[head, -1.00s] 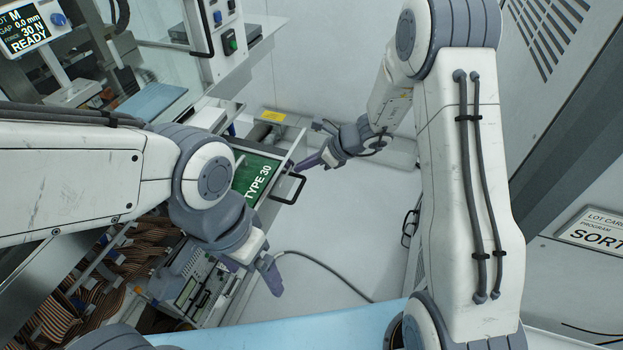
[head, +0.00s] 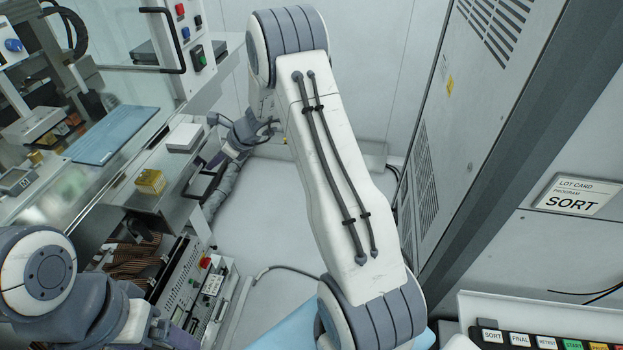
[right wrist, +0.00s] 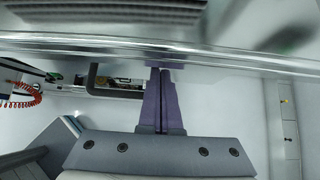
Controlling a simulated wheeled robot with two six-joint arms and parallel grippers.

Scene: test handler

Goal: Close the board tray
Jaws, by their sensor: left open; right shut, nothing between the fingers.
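The board tray's front edge (head: 183,181) and black handle (head: 207,179) show at the side of the bench in the head view. The green board does not show; the tray front looks close to the bench. My right gripper (head: 217,158) is beside the handle, partly behind my arm. In the right wrist view its purple fingers (right wrist: 162,72) are shut and empty, tips at a shiny metal edge (right wrist: 200,57). The handle (right wrist: 92,82) is left of the fingers, not between them. My left gripper (head: 178,336) is open at the lower left, well away from the tray.
A yellow block (head: 150,182), a white box (head: 184,137) and a blue mat (head: 110,133) lie on the bench. An instrument with a red button (head: 205,262) stands below. A tall grey cabinet (head: 470,120) is at right. The floor between is clear.

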